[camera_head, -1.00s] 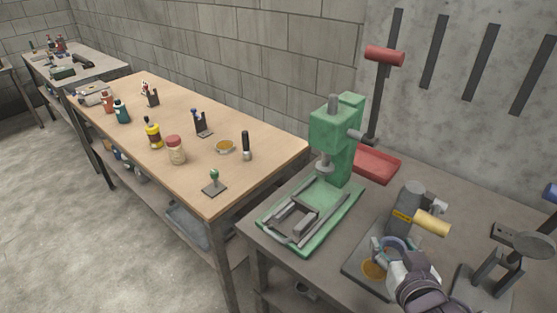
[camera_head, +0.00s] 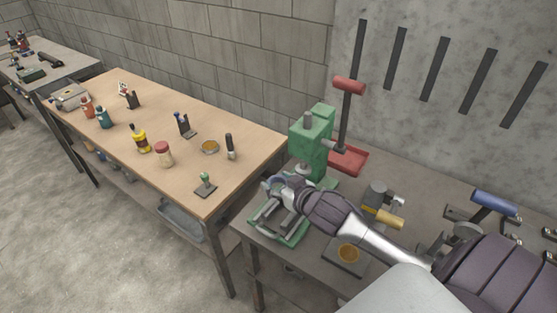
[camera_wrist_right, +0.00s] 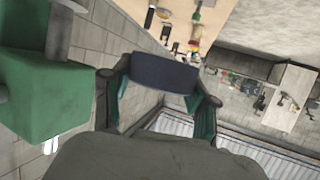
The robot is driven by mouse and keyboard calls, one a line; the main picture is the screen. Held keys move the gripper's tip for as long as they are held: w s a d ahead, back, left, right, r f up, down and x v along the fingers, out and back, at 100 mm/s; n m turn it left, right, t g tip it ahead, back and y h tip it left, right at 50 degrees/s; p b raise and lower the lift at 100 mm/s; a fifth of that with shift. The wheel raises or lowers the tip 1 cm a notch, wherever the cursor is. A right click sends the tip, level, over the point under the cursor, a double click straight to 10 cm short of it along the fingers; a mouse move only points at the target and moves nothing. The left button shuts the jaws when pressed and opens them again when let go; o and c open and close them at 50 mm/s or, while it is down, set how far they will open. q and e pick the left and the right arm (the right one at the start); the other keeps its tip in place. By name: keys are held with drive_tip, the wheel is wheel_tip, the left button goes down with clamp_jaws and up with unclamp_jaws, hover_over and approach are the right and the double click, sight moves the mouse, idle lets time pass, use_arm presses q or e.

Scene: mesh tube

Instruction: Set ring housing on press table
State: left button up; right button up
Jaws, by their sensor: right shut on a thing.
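My right gripper (camera_head: 274,187) is over the green press table (camera_head: 291,239), in front of the press column. It is shut on the ring housing (camera_head: 281,177), a blue-grey ring mostly covered by the fingers in the head view. In the right wrist view the ring housing (camera_wrist_right: 163,72) shows as a dark blue band between the two fingers of the gripper (camera_wrist_right: 160,86). Whether it touches the press table cannot be told. The green press (camera_head: 311,143) stands upright behind, and its body (camera_wrist_right: 38,95) fills the left of the wrist view. My left gripper is not in view.
The wooden bench (camera_head: 180,160) on the left holds bottles and small tools.

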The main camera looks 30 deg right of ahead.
drive_tip(key=shift+w+d+r, duration=0.1)
drive_tip(key=shift+d+r, duration=0.2)
drive_tip(key=shift+d, duration=0.2)
drive_tip(key=shift+d+f, duration=0.1)
drive_tip(key=shift+d, duration=0.05)
use_arm(q)
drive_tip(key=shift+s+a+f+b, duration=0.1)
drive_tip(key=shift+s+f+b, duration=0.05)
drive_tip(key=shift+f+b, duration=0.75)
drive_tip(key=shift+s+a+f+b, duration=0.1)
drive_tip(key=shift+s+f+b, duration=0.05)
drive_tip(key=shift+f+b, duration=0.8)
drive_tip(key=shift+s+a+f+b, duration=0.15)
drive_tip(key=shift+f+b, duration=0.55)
drive_tip(key=shift+b, duration=0.35)
use_arm(e)
wheel_tip(320, 180, down, 6)
use_arm(q)
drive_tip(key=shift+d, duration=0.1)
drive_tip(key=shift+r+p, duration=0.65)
drive_tip(key=shift+p, duration=0.05)
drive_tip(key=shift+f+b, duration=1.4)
use_arm(e)
drive_tip(key=shift+f, duration=2.75)
